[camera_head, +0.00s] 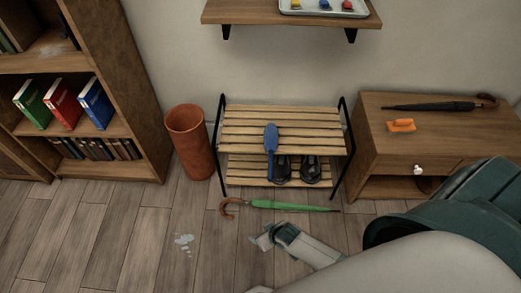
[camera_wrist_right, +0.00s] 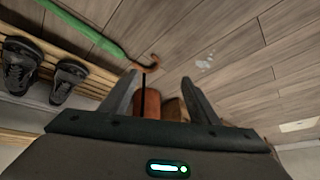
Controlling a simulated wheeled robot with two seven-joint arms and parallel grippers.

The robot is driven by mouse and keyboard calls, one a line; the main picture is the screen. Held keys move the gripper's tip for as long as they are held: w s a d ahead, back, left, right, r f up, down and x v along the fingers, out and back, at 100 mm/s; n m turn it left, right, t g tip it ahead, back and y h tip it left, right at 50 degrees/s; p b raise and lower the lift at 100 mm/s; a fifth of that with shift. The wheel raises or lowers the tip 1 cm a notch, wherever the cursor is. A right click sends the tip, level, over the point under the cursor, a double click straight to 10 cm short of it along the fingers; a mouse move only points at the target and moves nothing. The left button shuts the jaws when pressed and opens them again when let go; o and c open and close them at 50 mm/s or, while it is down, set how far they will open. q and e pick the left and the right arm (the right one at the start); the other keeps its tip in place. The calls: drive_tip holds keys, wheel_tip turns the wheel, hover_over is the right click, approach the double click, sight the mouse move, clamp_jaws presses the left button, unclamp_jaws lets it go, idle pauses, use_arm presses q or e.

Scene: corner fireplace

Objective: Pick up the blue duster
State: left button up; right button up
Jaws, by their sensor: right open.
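The blue duster (camera_head: 271,138) lies on the top slats of the wooden shoe rack (camera_head: 240,122). Its wide blue part is on the slats and its narrow end hangs down past the front edge. My right gripper (camera_head: 268,236) is in front of the rack, lower in the head view than the duster and apart from it. In the right wrist view, its two fingers (camera_wrist_right: 160,82) are spread with nothing between them touching. The duster does not show in the wrist view. My left gripper is not in view.
A green umbrella (camera_head: 285,206) lies on the floor before the rack. Black shoes (camera_head: 311,170) stand on its lower shelf. A terracotta bin (camera_head: 188,142) stands left; a wooden cabinet (camera_head: 450,140) with an orange brush (camera_head: 402,125) stands right. A wall shelf (camera_head: 240,12) hangs above.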

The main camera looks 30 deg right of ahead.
drive_tip(key=w+d+r+m+b, duration=0.1)
drive_tip(key=w+d+r+b, duration=0.1)
drive_tip(key=w+r, duration=0.6)
drive_tip(key=w+d+r+m+b, duration=0.25)
drive_tip(key=w+r, duration=0.25)
drive_tip(key=w, duration=0.6)
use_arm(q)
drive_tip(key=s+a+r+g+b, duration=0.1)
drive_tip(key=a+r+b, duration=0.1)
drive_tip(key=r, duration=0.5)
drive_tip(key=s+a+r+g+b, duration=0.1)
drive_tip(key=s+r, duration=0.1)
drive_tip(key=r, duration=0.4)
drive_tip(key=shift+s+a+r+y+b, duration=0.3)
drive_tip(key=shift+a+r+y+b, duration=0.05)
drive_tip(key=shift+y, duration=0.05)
use_arm(e)
drive_tip(key=w+d+r+m+g+h, duration=0.1)
drive_tip(key=d+r+m+g+h, duration=0.1)
drive_tip(key=d+r, duration=1)
drive_tip(key=shift+w+r+m+h, duration=0.2)
drive_tip(key=shift+w+m+h, duration=0.2)
drive_tip(key=shift+m+h, duration=0.55)
